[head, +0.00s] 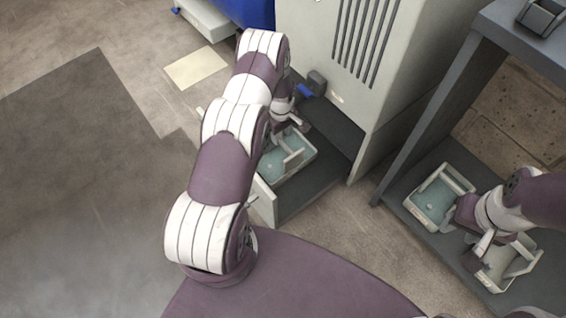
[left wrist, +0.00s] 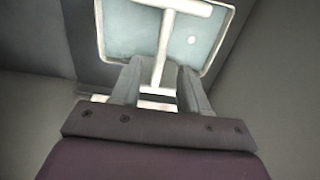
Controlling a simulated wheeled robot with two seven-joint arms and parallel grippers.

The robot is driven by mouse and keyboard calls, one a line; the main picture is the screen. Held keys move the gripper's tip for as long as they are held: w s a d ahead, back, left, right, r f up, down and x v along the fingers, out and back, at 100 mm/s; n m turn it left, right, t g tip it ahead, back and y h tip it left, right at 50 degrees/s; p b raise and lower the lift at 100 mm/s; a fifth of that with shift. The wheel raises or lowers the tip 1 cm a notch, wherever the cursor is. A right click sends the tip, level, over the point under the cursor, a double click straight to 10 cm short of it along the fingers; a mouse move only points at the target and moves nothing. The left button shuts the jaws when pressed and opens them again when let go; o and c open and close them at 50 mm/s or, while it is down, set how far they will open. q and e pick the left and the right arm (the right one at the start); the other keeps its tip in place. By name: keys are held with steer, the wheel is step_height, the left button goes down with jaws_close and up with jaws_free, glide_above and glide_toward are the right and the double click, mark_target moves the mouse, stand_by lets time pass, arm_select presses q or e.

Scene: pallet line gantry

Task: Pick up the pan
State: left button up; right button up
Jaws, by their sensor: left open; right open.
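The pan (head: 287,163) is a shallow white-rimmed tray with a teal floor and a white bar handle across it. It sits in a dark recess at the foot of the grey cabinet. My left gripper (head: 297,125) is at its far edge, partly hidden behind my arm. In the left wrist view, the pan (left wrist: 206,30) lies beyond the fingertips. The open left gripper (left wrist: 160,82) has the handle bar between its fingers, with gaps on both sides. My right gripper (head: 480,245) is open at the shelf on the right.
The grey cabinet (head: 340,75) rises behind the recess, and a white panel (head: 264,200) stands in front. On the right, a dark-framed shelf (head: 400,190) holds a similar teal tray (head: 436,200) and a pale tray (head: 522,262) beside my right gripper.

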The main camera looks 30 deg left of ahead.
mark_target(283, 143)
arm_select(q)
steer(key=f+b, duration=0.2)
steer(key=f, duration=0.1)
steer(key=f+b, duration=0.1)
steer(key=f, duration=0.1)
steer(key=shift+s+d+f+b, duration=0.15)
steer(key=shift+d+f+b, duration=0.05)
steer(key=shift+d+b, duration=0.15)
steer(key=shift+f, duration=0.35)
steer(key=shift+r, duration=0.2)
jaws_close()
steer(key=shift+r, duration=0.1)
